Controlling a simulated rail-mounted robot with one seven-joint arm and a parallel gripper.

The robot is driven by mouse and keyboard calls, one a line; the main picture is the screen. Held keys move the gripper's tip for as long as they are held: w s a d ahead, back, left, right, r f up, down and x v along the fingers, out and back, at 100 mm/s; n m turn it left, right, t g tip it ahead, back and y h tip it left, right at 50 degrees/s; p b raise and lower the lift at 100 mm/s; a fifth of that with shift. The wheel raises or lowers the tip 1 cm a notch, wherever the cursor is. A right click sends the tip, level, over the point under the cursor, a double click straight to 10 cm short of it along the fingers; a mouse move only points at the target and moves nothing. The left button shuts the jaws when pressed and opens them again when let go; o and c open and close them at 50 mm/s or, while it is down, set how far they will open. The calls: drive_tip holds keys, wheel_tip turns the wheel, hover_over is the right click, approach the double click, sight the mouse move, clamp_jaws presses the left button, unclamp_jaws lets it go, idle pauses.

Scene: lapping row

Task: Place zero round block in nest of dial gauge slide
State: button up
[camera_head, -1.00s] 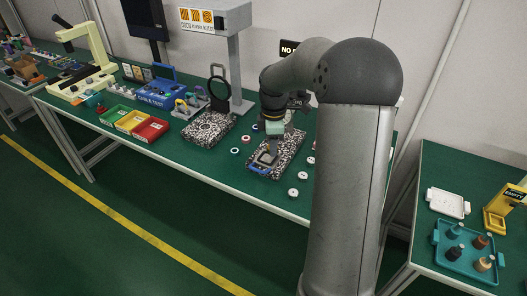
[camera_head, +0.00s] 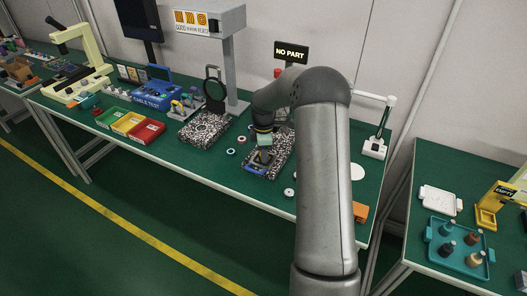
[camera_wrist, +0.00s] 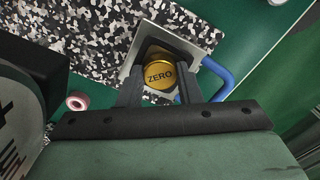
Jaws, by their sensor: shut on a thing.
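The zero round block (camera_wrist: 159,73) is a gold disc marked "ZERO", seen from above in the wrist view. My gripper (camera_wrist: 159,86) is shut on it, with one dark finger on either side. The dial gauge slide's square grey metal nest (camera_wrist: 131,62) frames the block. The block appears within the nest's outline, but I cannot tell whether it rests on the floor. A blue handle (camera_wrist: 222,76) curves at the nest's right. In the head view, my gripper (camera_head: 262,156) is low over the slide on its speckled base (camera_head: 281,150); the block is hidden there.
A second speckled plate (camera_head: 203,130) with a round black-framed stand is to the left. Small round pieces (camera_head: 231,151) lie on the green bench near the slide. Green, yellow and red bins (camera_head: 127,124) stand further left. A white gauge stand (camera_head: 375,148) is at the right.

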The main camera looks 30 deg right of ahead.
drive_tip(key=shift+f, duration=0.1)
drive_tip(key=shift+s+f+b, duration=0.2)
drive_tip(key=shift+f+b, duration=0.15)
drive_tip(key=shift+f, duration=0.25)
drive_tip(key=o, duration=1)
drive_tip(key=shift+f, duration=0.15)
drive_tip(key=shift+o, duration=0.2)
drive_tip(key=shift+s, duration=0.1)
wheel_tip(320, 180, up, 14)
drive_tip(key=f, duration=0.1)
drive_tip(key=s+a+r+m, duration=0.2)
drive_tip(key=s+a+r, duration=0.25)
drive_tip(key=a, duration=0.25)
drive_tip(key=s+a+m, duration=0.3)
drive_tip(key=s+m, duration=0.1)
drive_tip(key=s, duration=0.6)
drive_tip(key=s+a+f+m, duration=0.1)
drive_tip(key=s+a+m, duration=0.3)
drive_tip(key=s, duration=0.6)
drive_tip(key=s+a+f+m, duration=0.1)
drive_tip(key=s+a+m, duration=0.2)
drive_tip(key=s, duration=0.7)
drive_tip(key=shift+a+m, duration=0.4)
drive_tip(key=shift+a, duration=0.35)
